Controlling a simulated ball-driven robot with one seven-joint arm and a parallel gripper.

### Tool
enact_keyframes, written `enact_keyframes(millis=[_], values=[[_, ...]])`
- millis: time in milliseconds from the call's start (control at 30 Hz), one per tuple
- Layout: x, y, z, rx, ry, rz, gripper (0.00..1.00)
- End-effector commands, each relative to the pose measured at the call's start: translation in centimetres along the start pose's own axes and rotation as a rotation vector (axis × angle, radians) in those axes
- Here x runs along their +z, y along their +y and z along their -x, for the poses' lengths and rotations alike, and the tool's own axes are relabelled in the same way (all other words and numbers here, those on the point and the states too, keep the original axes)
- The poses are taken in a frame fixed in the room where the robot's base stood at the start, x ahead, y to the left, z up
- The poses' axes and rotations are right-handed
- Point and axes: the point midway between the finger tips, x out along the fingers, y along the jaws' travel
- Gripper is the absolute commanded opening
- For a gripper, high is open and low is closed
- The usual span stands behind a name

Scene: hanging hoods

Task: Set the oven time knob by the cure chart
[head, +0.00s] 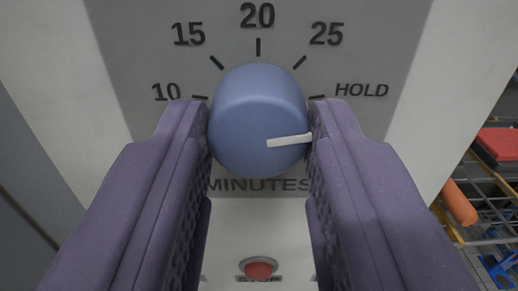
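The time knob (250,105) is a round blue knob with a white pointer (288,141), on a grey dial plate (140,50) marked 10, 15, 20, 25, HOLD and MINUTES. The pointer aims right and slightly up, about parallel to the HOLD tick (317,97), though its tip appears below that tick from this angle. My gripper (259,135) has its purple fingers against the knob's left and right sides and is shut on it. The fingers cover part of the plate beside the knob. No cure chart is in view.
A red stop button (259,270) sits below the knob on the pale panel, between my fingers. At right, past the panel's edge, are a wire rack (490,195), an orange handle-like object (459,203) and a red item (500,143).

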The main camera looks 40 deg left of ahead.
Motion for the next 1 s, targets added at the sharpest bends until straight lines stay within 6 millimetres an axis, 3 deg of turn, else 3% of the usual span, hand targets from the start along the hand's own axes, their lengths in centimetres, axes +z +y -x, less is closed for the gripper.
enact_keyframes(millis=[467, 1000], values=[[0.18, 0.01, -0.04, -0.001, 0.001, 0.118, 0.04], [0.33, 0.09, -0.04, 0.000, 0.002, 0.604, 0.04]])
